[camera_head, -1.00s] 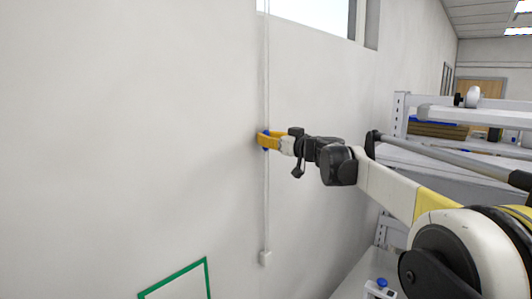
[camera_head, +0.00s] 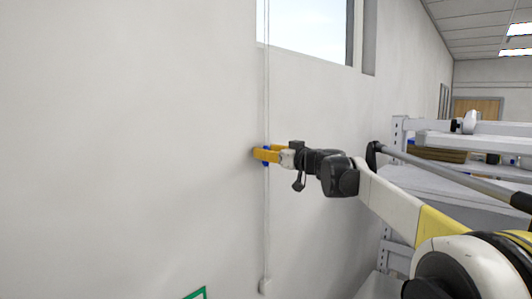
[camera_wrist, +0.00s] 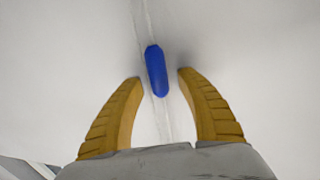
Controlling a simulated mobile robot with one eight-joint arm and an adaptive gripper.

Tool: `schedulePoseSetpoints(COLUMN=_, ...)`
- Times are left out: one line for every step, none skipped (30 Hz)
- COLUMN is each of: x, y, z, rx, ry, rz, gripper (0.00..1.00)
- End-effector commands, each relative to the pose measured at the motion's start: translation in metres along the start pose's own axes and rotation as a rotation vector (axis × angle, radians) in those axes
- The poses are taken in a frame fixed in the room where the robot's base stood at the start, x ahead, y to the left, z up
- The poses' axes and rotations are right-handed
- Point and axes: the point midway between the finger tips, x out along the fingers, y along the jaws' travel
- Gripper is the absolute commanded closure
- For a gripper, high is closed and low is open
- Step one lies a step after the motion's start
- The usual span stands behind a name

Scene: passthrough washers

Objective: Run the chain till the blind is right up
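The light chain (camera_head: 266,215) hangs in thin strands down the wall, past the window's left side. A blue elongated piece (camera_wrist: 156,71) sits on the chain. In the head view, blue (camera_head: 266,163) shows just above and below my yellow fingers. My gripper (camera_head: 262,154) is at the chain, close to the wall. In the wrist view, my gripper (camera_wrist: 160,75) is open, with one finger on each side of the blue piece and a visible gap to both. The chain runs between the fingers. The window (camera_head: 310,28) shows bare glass in its visible lower part; no blind is in view.
A small white holder (camera_head: 265,286) is on the wall at the chain's lower end. A green-edged frame (camera_head: 196,294) shows at the bottom. Metal shelving (camera_head: 470,140) stands to the right beside my arm. The wall left of the chain is clear.

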Motion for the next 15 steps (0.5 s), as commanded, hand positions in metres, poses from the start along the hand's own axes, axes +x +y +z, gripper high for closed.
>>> schedulePoseSetpoints(x=0.000, y=0.000, z=0.000, rx=0.000, ry=0.000, rz=0.000, gripper=0.56)
schedulePoseSetpoints(x=0.000, y=0.000, z=0.000, rx=0.000, ry=0.000, rz=0.000, gripper=0.56)
schedulePoseSetpoints(x=0.000, y=0.000, z=0.001, rx=0.000, ry=0.000, rz=0.000, gripper=0.56)
schedulePoseSetpoints(x=0.000, y=0.000, z=0.001, rx=0.000, ry=0.000, rz=0.000, gripper=0.56)
schedulePoseSetpoints(x=-0.001, y=0.000, z=0.001, rx=-0.001, ry=0.000, rz=0.000, gripper=0.56)
schedulePoseSetpoints(x=-0.003, y=0.000, z=0.000, rx=-0.001, ry=0.000, rz=0.000, gripper=0.56)
schedulePoseSetpoints(x=-0.006, y=0.000, z=0.000, rx=-0.001, ry=0.000, rz=0.000, gripper=0.56)
schedulePoseSetpoints(x=-0.009, y=0.000, z=0.000, rx=-0.001, ry=0.000, rz=0.000, gripper=0.56)
schedulePoseSetpoints(x=-0.015, y=0.000, z=0.000, rx=-0.001, ry=0.000, rz=0.000, gripper=0.56)
schedulePoseSetpoints(x=-0.020, y=0.000, z=0.000, rx=-0.001, ry=0.000, rz=0.001, gripper=0.56)
schedulePoseSetpoints(x=-0.026, y=0.000, z=0.000, rx=-0.001, ry=0.000, rz=0.002, gripper=0.56)
schedulePoseSetpoints(x=-0.035, y=0.001, z=0.000, rx=-0.001, ry=0.000, rz=0.003, gripper=0.56)
schedulePoseSetpoints(x=-0.042, y=0.001, z=0.000, rx=-0.001, ry=0.000, rz=0.002, gripper=0.56)
schedulePoseSetpoints(x=-0.049, y=0.000, z=0.000, rx=-0.001, ry=0.000, rz=0.002, gripper=0.56)
schedulePoseSetpoints(x=-0.059, y=0.001, z=0.000, rx=-0.001, ry=0.000, rz=0.003, gripper=0.56)
